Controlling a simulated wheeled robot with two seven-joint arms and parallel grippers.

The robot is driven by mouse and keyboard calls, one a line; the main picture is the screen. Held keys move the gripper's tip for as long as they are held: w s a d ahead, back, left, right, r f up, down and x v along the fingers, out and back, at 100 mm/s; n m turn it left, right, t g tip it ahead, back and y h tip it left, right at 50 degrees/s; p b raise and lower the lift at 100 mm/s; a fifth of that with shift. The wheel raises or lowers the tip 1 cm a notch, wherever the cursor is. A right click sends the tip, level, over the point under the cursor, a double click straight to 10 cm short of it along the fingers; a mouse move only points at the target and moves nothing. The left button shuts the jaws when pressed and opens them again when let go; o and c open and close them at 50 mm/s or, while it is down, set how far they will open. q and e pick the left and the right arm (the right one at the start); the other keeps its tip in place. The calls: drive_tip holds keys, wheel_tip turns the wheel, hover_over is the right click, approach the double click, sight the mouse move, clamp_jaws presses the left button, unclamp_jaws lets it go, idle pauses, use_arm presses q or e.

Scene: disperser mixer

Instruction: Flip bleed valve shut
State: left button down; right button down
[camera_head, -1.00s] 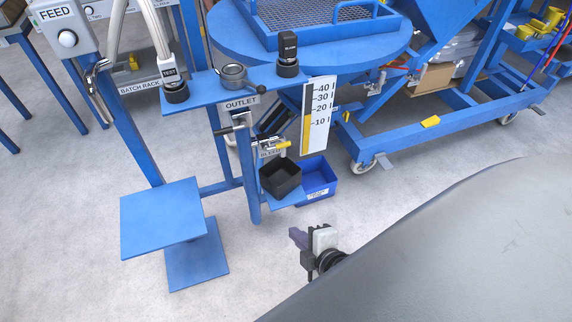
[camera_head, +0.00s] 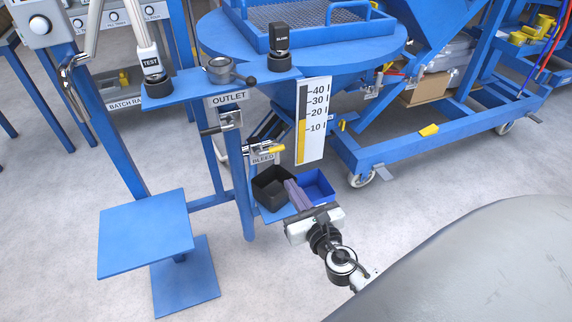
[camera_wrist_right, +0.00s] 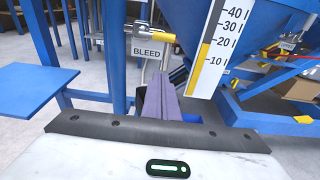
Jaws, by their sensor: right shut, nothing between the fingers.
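The bleed valve (camera_head: 268,149) is a small metal fitting with a yellow-sleeved lever lying about level and pointing right, above the BLEED label (camera_head: 263,159) on the blue stand. The fingers also show in the right wrist view (camera_wrist_right: 160,92). My left gripper is not in view.
A black bin (camera_head: 268,177) and a blue bin (camera_head: 325,183) sit under the valve. The OUTLET valve (camera_head: 222,121) is above left. A level scale (camera_head: 311,120) hangs to the right. A blue platform (camera_head: 143,235) stands at lower left. Floor in front is clear.

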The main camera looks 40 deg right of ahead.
sight(272, 150)
use_arm(q)
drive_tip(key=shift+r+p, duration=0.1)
drive_tip(key=shift+p, duration=0.6)
use_arm(e)
drive_tip(key=w+d+r, duration=0.2)
drive_tip(key=w, duration=0.6)
drive_tip(key=shift+r, duration=0.35)
drive_tip(key=shift+w, duration=0.1)
use_arm(q)
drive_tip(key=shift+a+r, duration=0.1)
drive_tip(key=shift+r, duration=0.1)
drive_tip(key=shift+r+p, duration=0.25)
drive_tip(key=shift+p, duration=0.15)
use_arm(e)
drive_tip(key=shift+r+n, duration=0.15)
drive_tip(key=shift+n, duration=0.15)
